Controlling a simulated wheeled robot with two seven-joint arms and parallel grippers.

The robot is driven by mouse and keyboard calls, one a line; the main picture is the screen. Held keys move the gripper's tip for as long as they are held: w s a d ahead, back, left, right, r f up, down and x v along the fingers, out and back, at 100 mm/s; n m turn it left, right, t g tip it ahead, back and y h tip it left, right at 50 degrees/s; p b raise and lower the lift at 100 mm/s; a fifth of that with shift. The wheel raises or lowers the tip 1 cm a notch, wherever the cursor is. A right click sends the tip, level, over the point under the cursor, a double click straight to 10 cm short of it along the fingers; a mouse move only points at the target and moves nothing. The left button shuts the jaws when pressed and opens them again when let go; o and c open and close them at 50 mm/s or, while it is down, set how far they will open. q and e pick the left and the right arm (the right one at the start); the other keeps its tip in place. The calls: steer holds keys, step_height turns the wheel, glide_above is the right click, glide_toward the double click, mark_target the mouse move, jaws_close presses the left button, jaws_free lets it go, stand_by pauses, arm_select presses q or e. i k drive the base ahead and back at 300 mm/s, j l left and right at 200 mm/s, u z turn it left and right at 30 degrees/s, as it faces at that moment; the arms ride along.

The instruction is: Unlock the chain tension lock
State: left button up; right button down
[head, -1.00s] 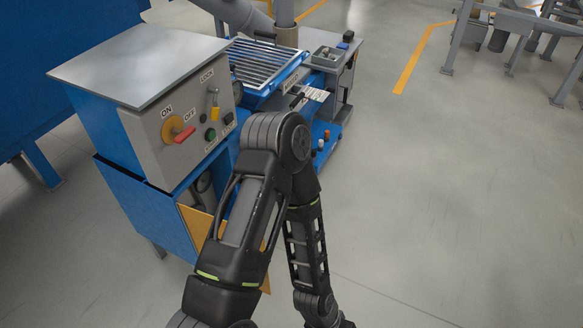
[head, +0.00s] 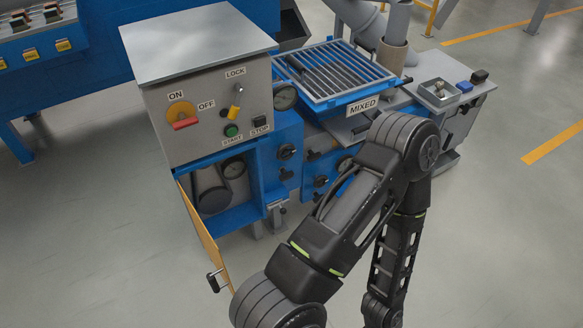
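No part labelled as a chain tension lock can be read. An orange door (head: 203,235) with a black handle (head: 215,280) stands open, nearly edge-on. Black knobs (head: 287,152) sit on blue panels to the right. One of my arms crosses the lower middle, covering part of the machine's front; no gripper fingers show.
A blue slatted grate (head: 335,72) with a MIXED label (head: 362,106) lies behind my arm. A grey side bench (head: 440,94) holds a small tray. A blue console (head: 40,50) stands at the upper left. Grey floor (head: 90,230) is clear at left and right.

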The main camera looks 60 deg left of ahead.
mark_target(285, 176)
steer(key=i+u, duration=0.45)
steer(key=i+l+u, duration=0.25)
steer(key=i+u, duration=0.25)
steer(key=i+l+u, duration=0.25)
steer(key=u, duration=0.2)
steer(key=i+l+u, duration=0.3)
steer(key=l+u, duration=0.2)
steer(key=i+l+u, duration=0.2)
steer(key=l+u, duration=0.25)
steer(key=l, duration=0.15)
